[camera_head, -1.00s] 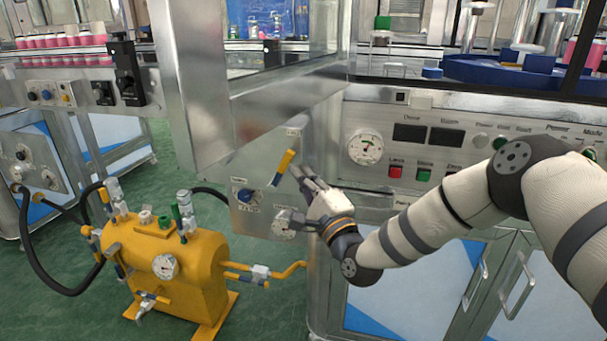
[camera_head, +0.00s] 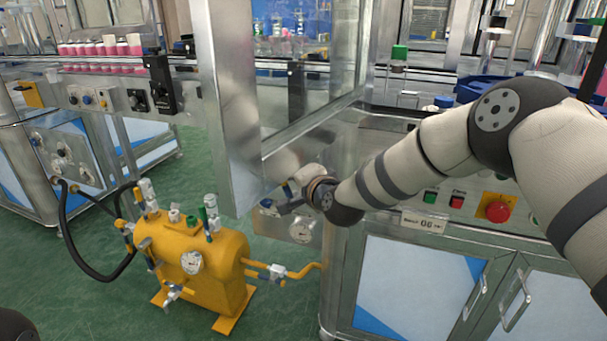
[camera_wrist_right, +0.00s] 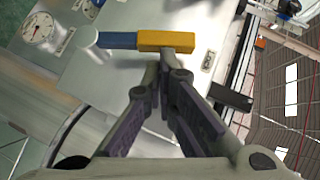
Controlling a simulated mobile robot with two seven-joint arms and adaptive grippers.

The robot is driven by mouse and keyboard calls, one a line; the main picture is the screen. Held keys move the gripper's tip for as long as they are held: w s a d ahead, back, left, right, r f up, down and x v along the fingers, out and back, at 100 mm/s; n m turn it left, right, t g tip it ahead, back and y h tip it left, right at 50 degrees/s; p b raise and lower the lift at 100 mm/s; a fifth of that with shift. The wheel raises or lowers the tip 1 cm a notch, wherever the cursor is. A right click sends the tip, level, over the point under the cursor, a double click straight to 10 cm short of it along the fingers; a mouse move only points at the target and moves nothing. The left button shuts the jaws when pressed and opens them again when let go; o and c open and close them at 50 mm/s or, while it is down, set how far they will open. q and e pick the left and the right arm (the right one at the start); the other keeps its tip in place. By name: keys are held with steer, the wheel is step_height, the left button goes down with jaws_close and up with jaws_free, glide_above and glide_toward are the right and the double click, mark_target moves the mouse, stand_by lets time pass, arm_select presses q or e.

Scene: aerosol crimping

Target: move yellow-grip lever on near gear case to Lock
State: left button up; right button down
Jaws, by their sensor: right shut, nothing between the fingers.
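The lever has a yellow grip (camera_wrist_right: 166,40) and a blue arm (camera_wrist_right: 117,40). It lies across the upper middle of the right wrist view, in front of a pale metal panel (camera_wrist_right: 105,75). My right gripper (camera_wrist_right: 164,62) is shut and empty, its fingertips just below the yellow grip in that view. I cannot tell whether they touch it. In the head view my right gripper (camera_head: 290,206) is at the panel below the metal frame and hides most of the lever. My left gripper is not in view.
A round gauge (camera_head: 301,231) sits close below the right gripper. A metal post (camera_head: 232,110) stands just left of it. A yellow tank (camera_head: 205,268) with valves and hoses stands on the floor to the left. A red emergency button (camera_head: 497,209) is on the right panel.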

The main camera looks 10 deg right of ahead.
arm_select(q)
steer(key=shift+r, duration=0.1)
arm_select(e)
steer(key=shift+w+a, duration=0.3)
steer(key=shift+a, duration=0.15)
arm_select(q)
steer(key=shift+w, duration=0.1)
arm_select(e)
steer(key=shift+r, duration=0.1)
